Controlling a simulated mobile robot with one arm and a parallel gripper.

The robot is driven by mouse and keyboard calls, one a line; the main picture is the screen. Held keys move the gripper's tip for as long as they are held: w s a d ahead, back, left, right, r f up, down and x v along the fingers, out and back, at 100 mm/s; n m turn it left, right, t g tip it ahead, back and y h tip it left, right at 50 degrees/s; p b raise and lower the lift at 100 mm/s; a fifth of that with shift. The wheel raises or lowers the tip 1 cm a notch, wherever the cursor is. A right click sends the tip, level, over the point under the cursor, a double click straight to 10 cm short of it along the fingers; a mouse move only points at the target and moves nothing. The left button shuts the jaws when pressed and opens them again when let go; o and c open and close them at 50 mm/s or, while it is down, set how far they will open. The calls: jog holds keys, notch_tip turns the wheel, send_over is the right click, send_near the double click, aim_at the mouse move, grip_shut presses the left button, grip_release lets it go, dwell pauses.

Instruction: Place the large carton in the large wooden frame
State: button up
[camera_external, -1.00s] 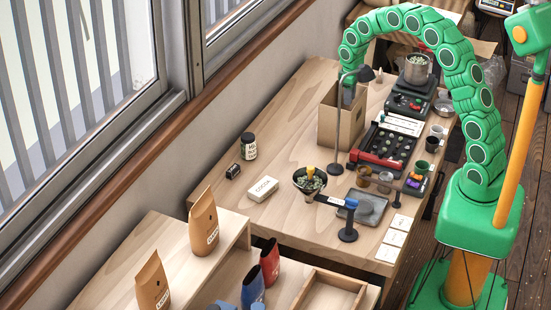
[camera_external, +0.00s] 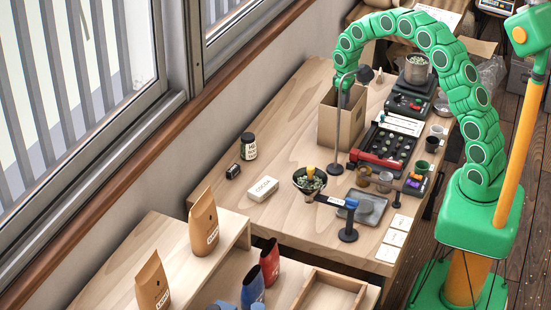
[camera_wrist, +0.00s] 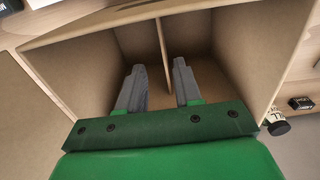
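The large carton (camera_external: 338,132) is an open-topped brown cardboard box standing upright on the table near its back edge. The large wooden frame (camera_external: 356,297) is a shallow, light wood frame at the bottom of the external view, cut off by the picture edge. My gripper (camera_external: 344,98) reaches down into the carton's open top, its fingers hidden there by the carton. In the wrist view the fingers of my gripper (camera_wrist: 158,68) are apart, inside the carton (camera_wrist: 72,75), one on each side of an upright cardboard divider (camera_wrist: 164,42). Gaps show between fingers and divider.
A black lamp (camera_external: 338,130) stands right beside the carton. A funnel stand (camera_external: 348,215) and two paper bags (camera_external: 203,225) are nearer the frame.

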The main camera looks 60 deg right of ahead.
jog(key=shift+a+f, duration=0.15)
jog(key=shift+f, duration=1.2)
jog(key=shift+a+f, duration=0.1)
jog(key=shift+f, duration=1.25)
grip_shut()
